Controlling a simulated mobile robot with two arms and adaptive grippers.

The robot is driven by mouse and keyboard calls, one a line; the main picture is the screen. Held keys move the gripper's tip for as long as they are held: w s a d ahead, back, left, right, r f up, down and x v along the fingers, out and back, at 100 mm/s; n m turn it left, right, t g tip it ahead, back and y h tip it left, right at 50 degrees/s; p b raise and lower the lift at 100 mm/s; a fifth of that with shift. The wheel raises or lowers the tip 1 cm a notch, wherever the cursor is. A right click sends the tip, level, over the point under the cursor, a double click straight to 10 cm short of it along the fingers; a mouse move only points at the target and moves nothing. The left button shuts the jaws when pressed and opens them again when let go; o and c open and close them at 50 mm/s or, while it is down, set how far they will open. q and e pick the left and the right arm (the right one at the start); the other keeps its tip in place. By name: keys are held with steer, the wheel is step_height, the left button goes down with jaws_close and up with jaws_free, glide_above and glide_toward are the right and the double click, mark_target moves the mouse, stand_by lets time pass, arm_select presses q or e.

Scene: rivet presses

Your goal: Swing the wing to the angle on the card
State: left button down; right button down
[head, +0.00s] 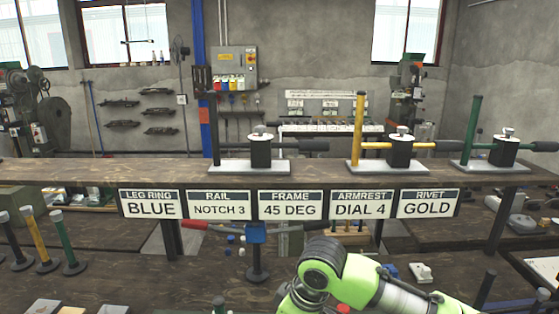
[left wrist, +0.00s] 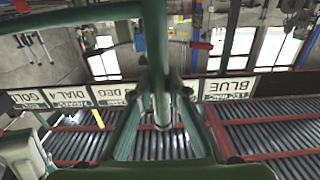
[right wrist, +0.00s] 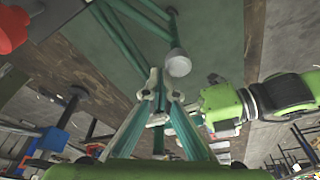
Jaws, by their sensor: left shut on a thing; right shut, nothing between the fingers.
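The card reading FRAME 45 DEG (head: 290,204) hangs in the middle of the card row under the shelf. In the left wrist view, my left gripper (left wrist: 162,90) is shut on a dark green tube (left wrist: 153,35), part of a tubular frame that crosses the picture. I cannot tell the wing's angle from here. In the right wrist view, my right gripper (right wrist: 158,95) is shut and empty. Green tubes (right wrist: 150,22) and a pale round knob (right wrist: 178,63) show just beyond its fingertips. I cannot tell if it touches them. Neither gripper shows in the head view.
A blue post clamp (head: 255,233) with a red-ended bar stands below the cards. Three presses with black (head: 214,130), yellow (head: 359,128) and green (head: 471,132) posts stand on the shelf (head: 100,171). Coloured rods (head: 39,240) stand at left. My green arm crosses the lower middle.

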steer(key=shift+s+d, duration=0.25)
steer(key=shift+s, duration=0.6)
steer(key=shift+s+d, duration=0.35)
steer(key=shift+s, duration=0.35)
steer(key=shift+w+a, duration=0.95)
steer(key=shift+r, duration=0.1)
